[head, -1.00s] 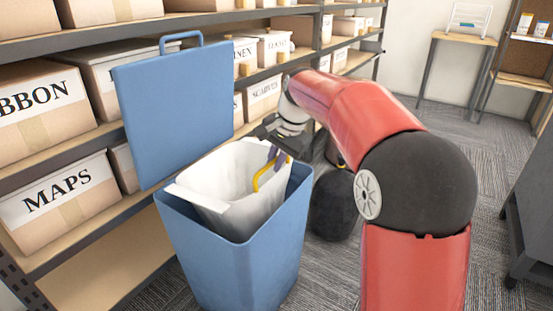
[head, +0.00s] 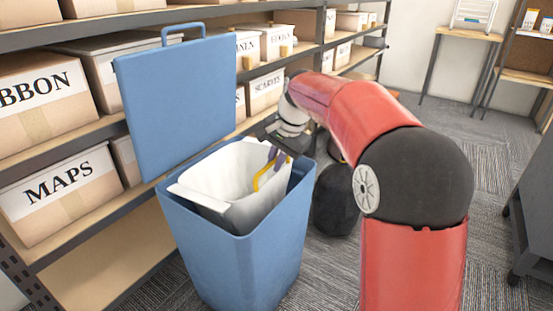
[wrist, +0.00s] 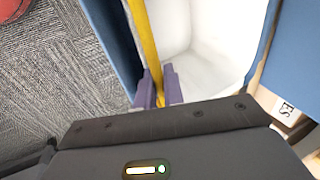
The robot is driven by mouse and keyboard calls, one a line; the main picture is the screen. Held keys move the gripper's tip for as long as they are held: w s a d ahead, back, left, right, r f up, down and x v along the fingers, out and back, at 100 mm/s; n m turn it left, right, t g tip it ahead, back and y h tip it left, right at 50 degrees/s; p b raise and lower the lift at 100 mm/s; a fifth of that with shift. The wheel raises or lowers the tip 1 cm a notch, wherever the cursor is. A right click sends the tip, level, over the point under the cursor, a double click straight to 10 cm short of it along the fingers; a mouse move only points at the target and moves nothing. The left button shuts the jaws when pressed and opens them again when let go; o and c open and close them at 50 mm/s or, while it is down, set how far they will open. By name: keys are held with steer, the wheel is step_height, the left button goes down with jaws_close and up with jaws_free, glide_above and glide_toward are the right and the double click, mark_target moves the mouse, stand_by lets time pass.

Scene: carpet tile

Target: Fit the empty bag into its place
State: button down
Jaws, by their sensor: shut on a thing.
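The empty bag (head: 231,180) is white and open at the top, with a yellow handle or drawstring (head: 264,178). It sits inside the mouth of a blue bin (head: 238,262), and part of its rim stands above the bin's rim at the back and left. My gripper (head: 277,158) is at the bin's far right side, its purple fingers shut on the bag's yellow strip. In the wrist view the fingers (wrist: 157,88) close around the yellow strip beside the bag's white inside (wrist: 205,50). The bag's bottom is hidden in the bin.
The bin's blue lid (head: 175,105) stands open at the back left. Shelves with labelled boxes, such as MAPS (head: 62,190), run behind it. A dark rounded object (head: 337,200) stands on the floor right of the bin. A grey cabinet (head: 530,200) is at the right edge.

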steer(key=b+x, duration=0.2)
steer(key=x, duration=0.5)
steer(key=shift+b, duration=0.35)
stand_by(2.5)
steer(key=shift+f, duration=0.1)
steer(key=c, duration=1.4)
jaws_free()
steer(key=shift+c, duration=0.2)
